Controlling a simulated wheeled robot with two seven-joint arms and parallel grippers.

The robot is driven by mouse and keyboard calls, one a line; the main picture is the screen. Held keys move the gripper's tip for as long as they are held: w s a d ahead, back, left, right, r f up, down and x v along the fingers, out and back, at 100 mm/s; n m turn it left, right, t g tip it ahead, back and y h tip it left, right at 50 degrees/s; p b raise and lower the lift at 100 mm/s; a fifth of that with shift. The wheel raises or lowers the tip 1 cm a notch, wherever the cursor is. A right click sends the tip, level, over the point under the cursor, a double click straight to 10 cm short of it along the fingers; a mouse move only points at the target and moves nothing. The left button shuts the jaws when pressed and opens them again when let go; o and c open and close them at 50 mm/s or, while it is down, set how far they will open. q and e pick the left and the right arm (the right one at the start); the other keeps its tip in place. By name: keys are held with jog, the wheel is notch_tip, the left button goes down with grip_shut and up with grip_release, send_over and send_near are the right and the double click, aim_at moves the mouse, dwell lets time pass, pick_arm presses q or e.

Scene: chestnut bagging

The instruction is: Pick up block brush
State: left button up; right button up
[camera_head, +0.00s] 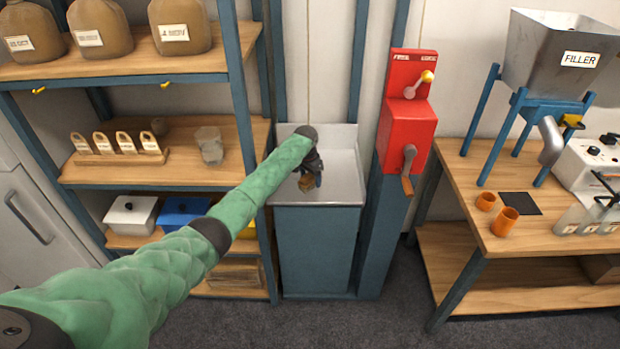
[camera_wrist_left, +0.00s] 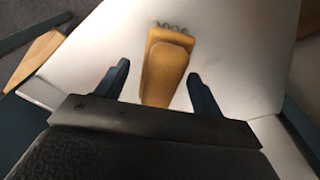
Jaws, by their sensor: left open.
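The block brush (camera_wrist_left: 165,68) is a tan, wooden-looking piece with grey tufts at one end. It lies on a light metal counter top (camera_wrist_left: 225,45). My left gripper (camera_wrist_left: 160,85) is open in the left wrist view, with one dark finger on each side of the brush and a gap to each. In the head view my left gripper (camera_head: 312,178) is over the metal counter (camera_head: 342,185), and a small brown part of the brush (camera_head: 306,184) shows beside it; the arm and gripper hide much of it. My right gripper is not in view.
A wooden shelf unit (camera_head: 215,140) with jugs and boxes stands to the left. A red box with a crank (camera_head: 408,125) is on a blue post to the right. Further right is a wooden bench (camera_head: 455,185) with a filler hopper (camera_head: 545,60) and orange cups (camera_head: 505,221).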

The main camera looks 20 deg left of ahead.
pick_arm(q)
jog(key=shift+w+f, duration=0.15)
jog(key=shift+f, duration=0.3)
jog(key=c, duration=1.1)
jog(key=shift+r, duration=0.1)
